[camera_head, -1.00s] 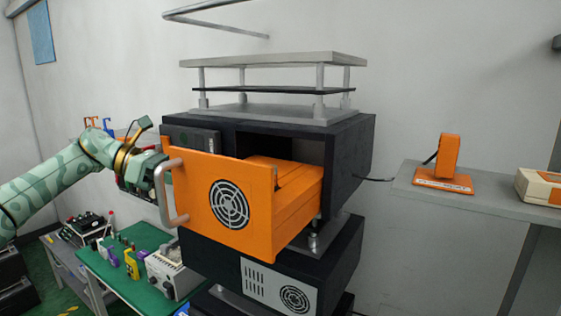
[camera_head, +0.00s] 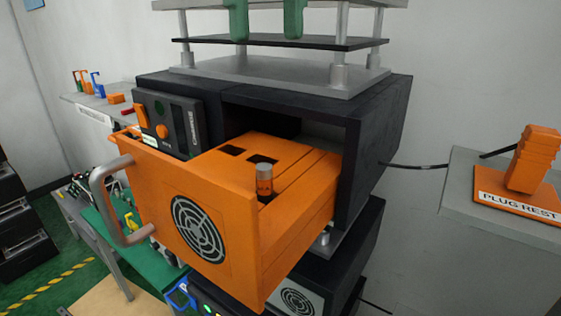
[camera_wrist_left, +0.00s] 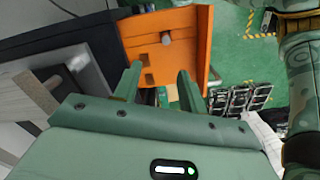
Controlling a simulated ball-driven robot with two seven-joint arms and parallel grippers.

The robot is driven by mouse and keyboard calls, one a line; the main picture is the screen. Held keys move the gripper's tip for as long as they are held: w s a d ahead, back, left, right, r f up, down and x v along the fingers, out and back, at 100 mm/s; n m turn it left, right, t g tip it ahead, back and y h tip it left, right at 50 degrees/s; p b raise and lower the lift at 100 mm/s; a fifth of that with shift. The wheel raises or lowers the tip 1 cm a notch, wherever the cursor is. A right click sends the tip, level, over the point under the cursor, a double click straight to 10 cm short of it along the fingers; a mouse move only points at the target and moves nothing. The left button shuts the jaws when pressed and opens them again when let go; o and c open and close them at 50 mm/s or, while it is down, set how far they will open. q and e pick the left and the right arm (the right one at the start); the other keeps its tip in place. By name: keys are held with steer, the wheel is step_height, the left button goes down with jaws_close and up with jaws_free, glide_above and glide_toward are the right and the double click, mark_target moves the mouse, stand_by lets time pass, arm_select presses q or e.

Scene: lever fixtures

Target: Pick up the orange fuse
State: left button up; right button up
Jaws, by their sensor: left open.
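The orange fuse (camera_head: 264,182) is a small upright cylinder with a grey top, standing in a slot of the pulled-out orange drawer (camera_head: 200,210). In the left wrist view the fuse (camera_wrist_left: 168,40) shows as a greyish stub on the orange drawer (camera_wrist_left: 140,28). My left gripper (camera_head: 266,18) shows only as two green fingers at the top edge of the head view, apart and empty, above the fuse. In the wrist view its fingers (camera_wrist_left: 158,80) point toward the drawer, clear of the fuse. My right gripper is not in view.
The dark cabinet (camera_head: 380,130) carries a metal rack with a black shelf (camera_head: 300,41) above the drawer. The drawer's handle (camera_head: 105,200) sticks out left. A plug rest (camera_head: 520,200) stands on a grey shelf at right. Two empty dark slots lie behind the fuse.

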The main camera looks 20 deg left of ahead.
arm_select(q)
steer(key=b, duration=0.5)
glide_above(263, 166)
steer(key=f, duration=0.7)
steer(key=shift+s+a+f, duration=0.1)
steer(key=shift+s+f, duration=0.05)
steer(key=shift+s, duration=0.2)
steer(key=f, duration=0.1)
steer(key=f+b, duration=0.1)
steer(key=shift+w+f+b, duration=0.3)
steer(key=shift+w+f, duration=0.05)
steer(key=shift+f, duration=0.05)
steer(key=shift+w+f, duration=0.25)
steer(key=shift+f, duration=0.05)
steer(key=shift+d+f, duration=0.2)
steer(key=shift+d, duration=0.05)
steer(key=f+b, duration=0.1)
steer(key=f, duration=0.1)
steer(key=f+b, duration=0.1)
steer(key=f, duration=0.1)
steer(key=shift+s+a, duration=0.15)
steer(key=shift+s, duration=0.25)
steer(key=shift+f+b, duration=0.3)
steer(key=shift+f, duration=0.05)
steer(key=shift+w, duration=0.2)
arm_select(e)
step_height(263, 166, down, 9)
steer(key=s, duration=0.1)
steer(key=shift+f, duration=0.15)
